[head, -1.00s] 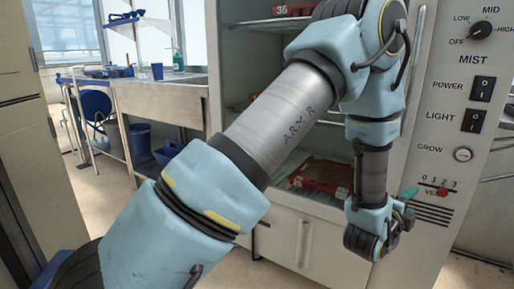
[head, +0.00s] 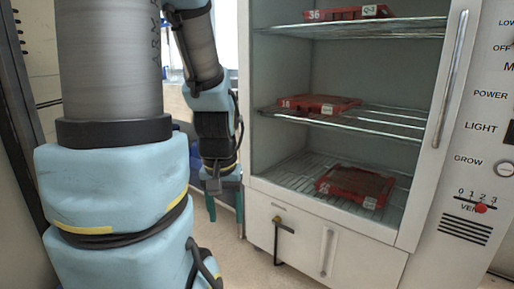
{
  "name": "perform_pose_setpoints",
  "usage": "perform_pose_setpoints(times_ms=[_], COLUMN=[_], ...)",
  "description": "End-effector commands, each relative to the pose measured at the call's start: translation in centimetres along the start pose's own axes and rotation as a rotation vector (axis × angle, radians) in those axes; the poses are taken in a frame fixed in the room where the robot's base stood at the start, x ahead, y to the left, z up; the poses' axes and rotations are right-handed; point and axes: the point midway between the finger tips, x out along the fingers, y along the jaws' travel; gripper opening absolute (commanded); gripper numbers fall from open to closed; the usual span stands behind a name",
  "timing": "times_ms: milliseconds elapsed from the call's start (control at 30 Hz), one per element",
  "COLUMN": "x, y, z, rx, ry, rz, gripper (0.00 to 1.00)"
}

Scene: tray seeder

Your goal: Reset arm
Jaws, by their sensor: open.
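My gripper (head: 225,208) hangs low in the head view, left of the cabinet, with its teal fingers pointing down. The fingers are apart, and nothing shows between them. My arm stands tall at the left of the picture, bent over at the top and down to the gripper. The top bend lies partly outside the frame.
The growth cabinet (head: 322,232) stands open at right. Red trays sit on its top shelf (head: 346,13), middle shelf (head: 330,103) and bottom shelf (head: 355,185). A control panel (head: 486,160) is on its right side. Floor shows between arm and cabinet.

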Motion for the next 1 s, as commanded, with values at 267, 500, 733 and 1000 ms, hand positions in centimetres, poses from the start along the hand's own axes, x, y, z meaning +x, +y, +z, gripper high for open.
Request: perform_pose_setpoints(times_ms=[267, 500, 733, 1000], x=[-6.8, -14.0, -21.1, -26.5], y=[0.4, 0.5, 0.5, 0.5], z=[-1.3, -2.3, -3.2, -3.9], rx=[0.022, 0.024, 0.025, 0.025], ry=[0.009, 0.01, 0.01, 0.01], rz=[0.002, 0.002, 0.002, 0.002], gripper=[0.61, 0.61, 0.61, 0.61])
